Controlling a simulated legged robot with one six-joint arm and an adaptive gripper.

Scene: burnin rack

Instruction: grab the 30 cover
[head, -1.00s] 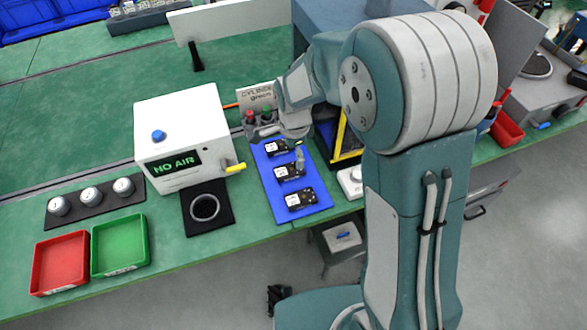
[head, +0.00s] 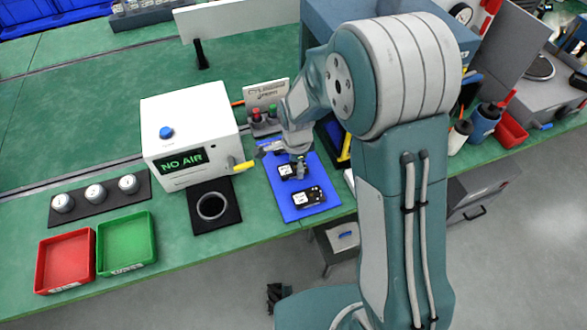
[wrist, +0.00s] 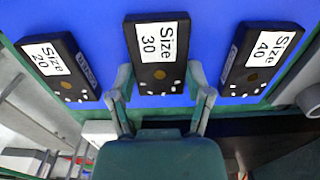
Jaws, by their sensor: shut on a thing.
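The 30 cover, a flat black block with a white "Size 30" label (wrist: 160,45), is the middle of three covers on the blue mat (wrist: 215,15) in the wrist view. My gripper (wrist: 164,86) has one finger on each side of its near end and is shut on it. In the head view my gripper (head: 297,168) is over the middle cover (head: 286,173), partly hiding it. The Size 20 cover (wrist: 55,65) lies to the left and the Size 40 cover (wrist: 262,60) to the right in the wrist view.
A white "NO AIR" box (head: 190,130) with a yellow handle (head: 243,167) stands left of the mat. A black pad with a ring (head: 212,207), a red tray (head: 65,262) and a green tray (head: 127,243) are on the bench. One end cover is hidden by my arm in the head view.

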